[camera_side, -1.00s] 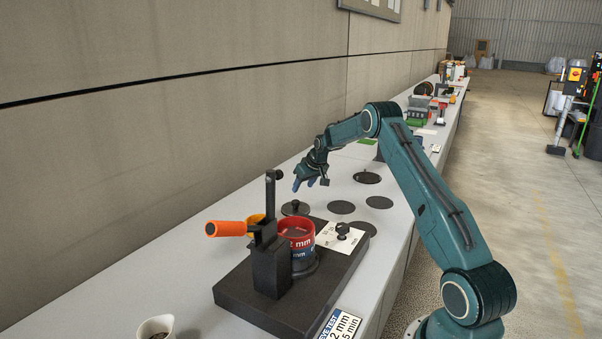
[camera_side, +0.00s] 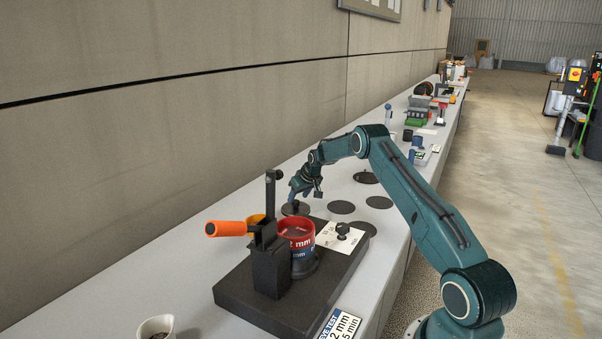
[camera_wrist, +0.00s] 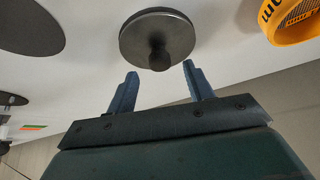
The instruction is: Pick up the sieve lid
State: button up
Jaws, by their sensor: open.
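The sieve lid (camera_side: 296,208) is a dark round disc with a knob on top, lying on the bench behind the black base plate. It also shows in the wrist view (camera_wrist: 140,36), with its knob pointing toward my gripper. My gripper (camera_side: 293,196) is low over the lid in the side view. In the wrist view the two blue fingers (camera_wrist: 160,68) are open and apart, and the knob is between and just beyond their tips.
A red sieve (camera_side: 297,234) and a yellow sieve (camera_wrist: 294,24) are beside the lid. Flat dark discs (camera_side: 341,208) lie to the right. A white cup (camera_side: 155,327) is at the front.

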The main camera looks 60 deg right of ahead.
aim_at(296, 201)
jog(key=shift+x, duration=1.5)
jog(key=c, duration=1.1)
